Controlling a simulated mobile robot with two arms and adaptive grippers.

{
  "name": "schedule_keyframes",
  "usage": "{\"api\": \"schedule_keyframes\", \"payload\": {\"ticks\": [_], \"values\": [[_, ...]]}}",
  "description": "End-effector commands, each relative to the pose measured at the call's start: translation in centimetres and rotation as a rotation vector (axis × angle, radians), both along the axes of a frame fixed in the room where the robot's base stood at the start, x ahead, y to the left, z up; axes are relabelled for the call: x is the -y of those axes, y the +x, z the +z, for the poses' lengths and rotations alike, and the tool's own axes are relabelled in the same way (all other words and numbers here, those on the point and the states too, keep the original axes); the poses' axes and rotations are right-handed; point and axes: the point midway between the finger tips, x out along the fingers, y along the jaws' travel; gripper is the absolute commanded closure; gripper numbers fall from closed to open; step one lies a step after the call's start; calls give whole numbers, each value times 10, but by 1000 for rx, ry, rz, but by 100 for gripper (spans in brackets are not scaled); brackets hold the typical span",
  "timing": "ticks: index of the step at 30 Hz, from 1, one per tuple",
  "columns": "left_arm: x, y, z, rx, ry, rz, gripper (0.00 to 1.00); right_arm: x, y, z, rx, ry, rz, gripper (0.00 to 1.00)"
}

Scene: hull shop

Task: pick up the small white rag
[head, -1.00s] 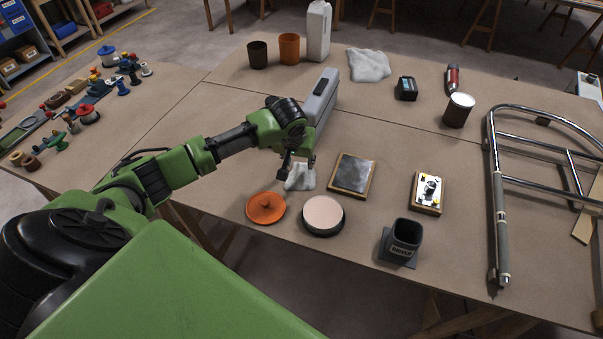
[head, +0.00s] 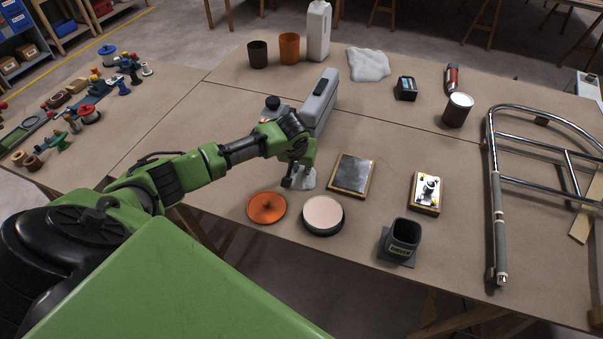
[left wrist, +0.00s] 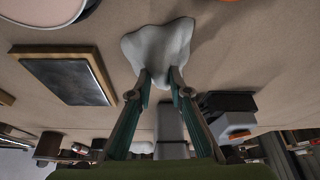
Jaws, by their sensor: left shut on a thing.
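The small white rag (head: 309,181) is a crumpled cloth on the brown table, left of the dark plate. It also shows in the left wrist view (left wrist: 158,45). My left gripper (left wrist: 160,82) points down at it and is shut on its near edge, with cloth between the fingertips. In the head view the gripper (head: 297,182) partly covers the rag. I cannot tell whether the rag touches the table all over. A larger white cloth (head: 369,65) lies at the back of the table. My right gripper is not in view.
Close by are an orange round lid (head: 266,208), a round pale-topped tin (head: 323,213), a dark plate on wood (head: 352,174) and a long grey case (head: 320,98). A dark square cup (head: 401,240) stands front right. A metal tube frame (head: 497,200) lies at the right.

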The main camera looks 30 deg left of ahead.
Motion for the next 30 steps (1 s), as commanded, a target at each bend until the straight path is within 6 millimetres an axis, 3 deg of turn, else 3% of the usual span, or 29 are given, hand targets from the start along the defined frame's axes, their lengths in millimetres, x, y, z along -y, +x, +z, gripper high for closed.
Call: {"api": "schedule_keyframes", "payload": {"ticks": [8,15,19,24,30], "values": [[0,0,5,1,0,0,100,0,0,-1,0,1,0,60],[0,-1,34,2,0,0,100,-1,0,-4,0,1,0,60],[2,-20,53,1,2,-3,100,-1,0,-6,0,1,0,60],[6,-51,91,3,3,-4,100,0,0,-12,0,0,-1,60],[12,-95,108,-1,4,-2,100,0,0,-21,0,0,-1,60]]}}
